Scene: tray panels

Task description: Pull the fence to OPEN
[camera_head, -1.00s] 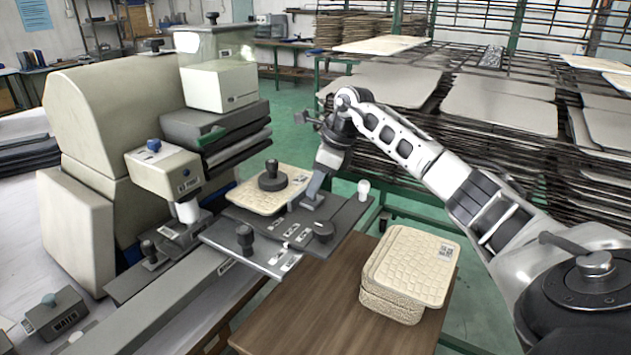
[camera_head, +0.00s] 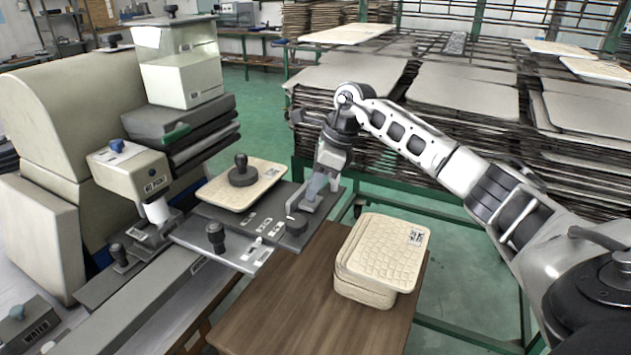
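I cannot tell which part is the fence, and no OPEN mark is readable. My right gripper (camera_head: 312,198) points down at the right end of the dark plate, just behind the round knob. Whether its fingers touch or hold anything is unclear. My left gripper is out of view.
A beige panel (camera_head: 218,192) with a black knob (camera_head: 242,172) lies on the machine. Stacked beige panels (camera_head: 378,255) rest on the wooden table (camera_head: 285,310), whose left part is clear. Racks of flat panels (camera_head: 465,100) stand behind my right arm.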

